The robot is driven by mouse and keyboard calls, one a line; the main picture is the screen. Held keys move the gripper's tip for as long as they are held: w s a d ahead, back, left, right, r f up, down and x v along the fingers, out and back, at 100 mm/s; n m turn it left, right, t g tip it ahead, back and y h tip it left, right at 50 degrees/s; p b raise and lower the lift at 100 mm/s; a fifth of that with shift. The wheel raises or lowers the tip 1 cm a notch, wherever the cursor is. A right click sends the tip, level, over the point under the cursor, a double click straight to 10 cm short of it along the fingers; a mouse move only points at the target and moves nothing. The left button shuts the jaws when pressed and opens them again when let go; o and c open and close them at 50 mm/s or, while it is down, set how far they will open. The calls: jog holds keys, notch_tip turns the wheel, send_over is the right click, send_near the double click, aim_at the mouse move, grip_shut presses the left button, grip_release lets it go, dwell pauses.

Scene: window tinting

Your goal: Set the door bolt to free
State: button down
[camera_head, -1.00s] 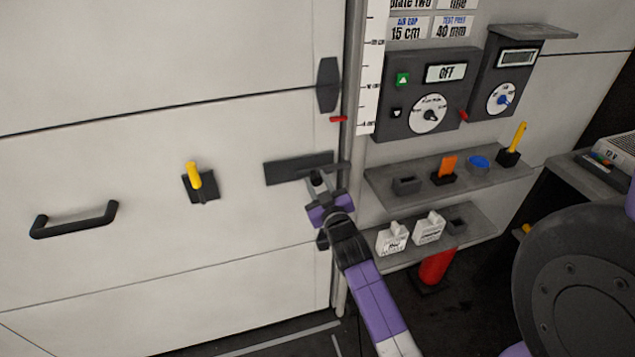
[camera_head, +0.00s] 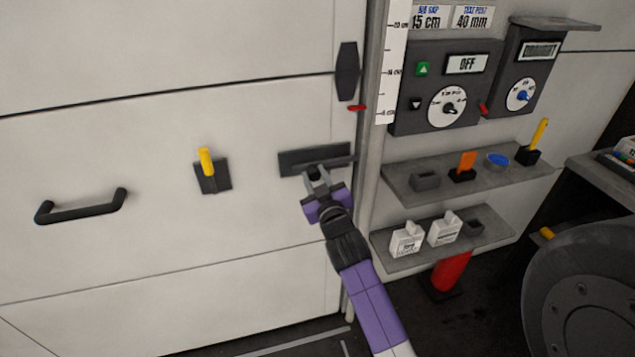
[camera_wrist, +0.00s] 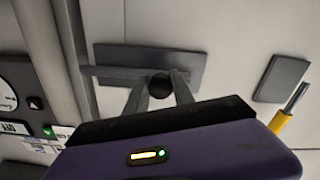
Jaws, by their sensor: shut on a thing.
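The door bolt is a dark bar with a round black knob (camera_wrist: 160,86) on a dark plate (camera_head: 300,158) near the right edge of the pale door (camera_head: 150,130). My gripper (camera_head: 318,173) is at the plate's lower middle in the head view. In the wrist view its two fingers (camera_wrist: 159,90) stand either side of the knob and are shut on it. The bar (camera_wrist: 108,72) sticks out past the plate toward the door's edge and post. I cannot tell whether its tip clears the post. My fingers hide part of the bolt in the head view.
Left on the door are a yellow-handled latch (camera_head: 207,163) and a black pull handle (camera_head: 80,210). A red tab (camera_head: 357,108) sits above the bolt. Right of the post (camera_head: 362,200) are control boxes (camera_head: 440,118) and two shelves (camera_head: 400,187) with small items.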

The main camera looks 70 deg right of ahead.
jog(key=shift+w+a, duration=0.2)
jog(key=shift+w, duration=0.05)
jog(key=c, duration=1.1)
grip_release()
jog(key=shift+s+a, duration=0.2)
jog(key=shift+s, duration=0.05)
jog(key=shift+b+v, duration=0.55)
jog(key=shift+v, duration=3.05)
